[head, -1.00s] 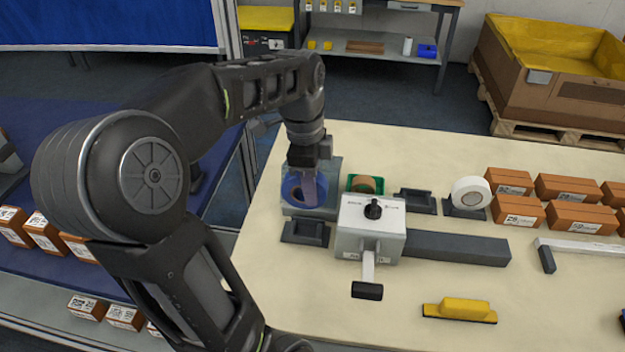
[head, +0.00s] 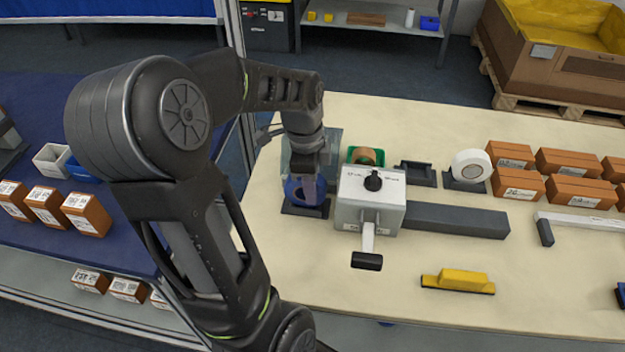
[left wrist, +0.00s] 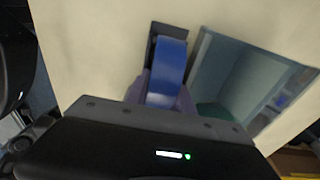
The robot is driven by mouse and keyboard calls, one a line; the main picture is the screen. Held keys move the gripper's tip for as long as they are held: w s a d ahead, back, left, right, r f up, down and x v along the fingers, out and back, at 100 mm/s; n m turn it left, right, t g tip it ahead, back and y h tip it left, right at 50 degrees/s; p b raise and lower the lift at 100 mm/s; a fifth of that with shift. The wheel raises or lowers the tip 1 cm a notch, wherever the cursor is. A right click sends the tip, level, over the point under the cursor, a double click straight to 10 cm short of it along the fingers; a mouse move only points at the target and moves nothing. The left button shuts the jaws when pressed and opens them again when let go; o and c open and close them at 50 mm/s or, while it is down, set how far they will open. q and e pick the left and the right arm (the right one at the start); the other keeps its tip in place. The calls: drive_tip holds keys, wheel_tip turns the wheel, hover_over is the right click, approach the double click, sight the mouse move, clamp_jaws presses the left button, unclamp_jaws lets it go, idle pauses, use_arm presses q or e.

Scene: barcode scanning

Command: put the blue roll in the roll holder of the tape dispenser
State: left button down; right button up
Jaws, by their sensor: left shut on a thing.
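The blue roll (head: 293,190) is between the fingers of my left gripper (head: 308,188), which is shut on it. The roll stands on edge at a dark roll holder (head: 291,210), left of the grey box with a crank. In the left wrist view the blue roll (left wrist: 170,70) lines up over the dark holder (left wrist: 154,40), one end of which shows beyond it. I cannot tell whether the roll rests in the holder or hovers just above it. The gripper and arm hide part of the roll. My right gripper is not in view.
The grey crank box (head: 352,205) stands close on the right. A grey-blue open bin (head: 331,143) is behind the holder. Further right are a green holder with a brown roll (head: 366,156), an empty dark holder (head: 417,176), a white roll (head: 470,165) and several brown boxes.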

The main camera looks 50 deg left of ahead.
use_arm(q)
drive_tip(key=c, duration=1)
unclamp_jaws()
drive_tip(key=shift+s+a+r, duration=0.1)
drive_tip(key=shift+a+r, duration=0.05)
drive_tip(key=shift+r, duration=1.8)
drive_tip(key=shift+s+a+r, duration=0.1)
drive_tip(key=shift+r, duration=1.8)
